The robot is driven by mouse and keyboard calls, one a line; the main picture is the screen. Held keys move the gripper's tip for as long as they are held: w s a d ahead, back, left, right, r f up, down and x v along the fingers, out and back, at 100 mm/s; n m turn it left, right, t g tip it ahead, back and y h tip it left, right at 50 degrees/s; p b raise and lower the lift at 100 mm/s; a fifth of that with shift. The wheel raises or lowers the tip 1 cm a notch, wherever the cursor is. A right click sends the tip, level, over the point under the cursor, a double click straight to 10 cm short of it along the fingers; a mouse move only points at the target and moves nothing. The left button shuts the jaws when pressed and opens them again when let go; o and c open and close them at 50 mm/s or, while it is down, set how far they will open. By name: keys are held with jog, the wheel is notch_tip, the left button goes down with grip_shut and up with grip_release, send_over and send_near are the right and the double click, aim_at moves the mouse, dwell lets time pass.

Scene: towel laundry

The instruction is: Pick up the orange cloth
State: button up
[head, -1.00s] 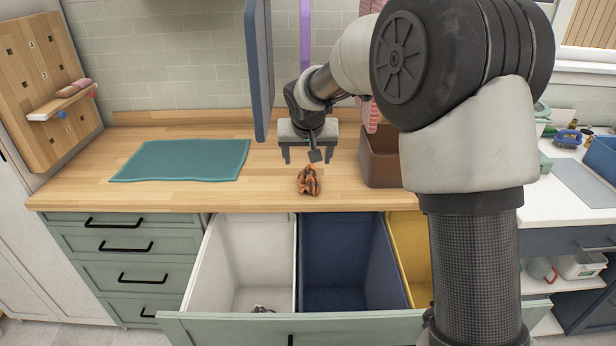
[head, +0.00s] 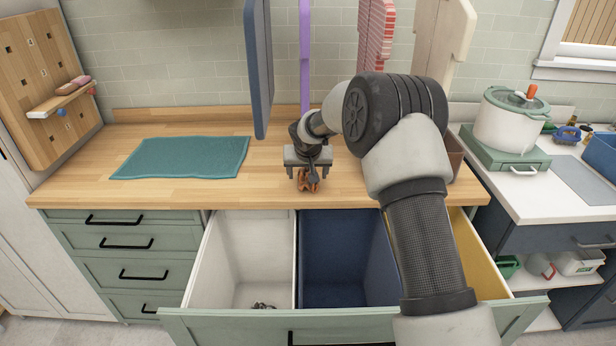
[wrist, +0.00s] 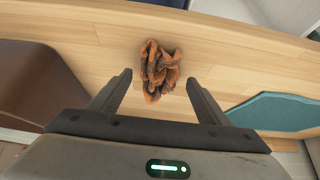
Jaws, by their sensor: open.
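The orange cloth (head: 309,184) is a small crumpled bundle with dark markings, lying on the wooden counter near its front edge. In the wrist view the cloth (wrist: 159,70) lies just ahead of the fingertips, roughly centred between them. My gripper (head: 308,174) is over the cloth in the head view and hides part of it. In the wrist view my gripper (wrist: 159,80) has its two fingers wide apart with nothing held between them. I cannot tell the exact height of the fingertips above the counter.
A teal mat (head: 182,158) lies left on the counter. A brown box (head: 455,152) is partly hidden behind my arm. Below the front edge, an open drawer has white (head: 246,245), blue (head: 345,250) and yellow (head: 470,240) bins. Panels hang above the counter, including a blue one (head: 258,70).

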jog(key=shift+x, duration=1)
jog(key=shift+c, duration=0.3)
jog(key=c, duration=1.1)
jog(key=shift+r, duration=0.1)
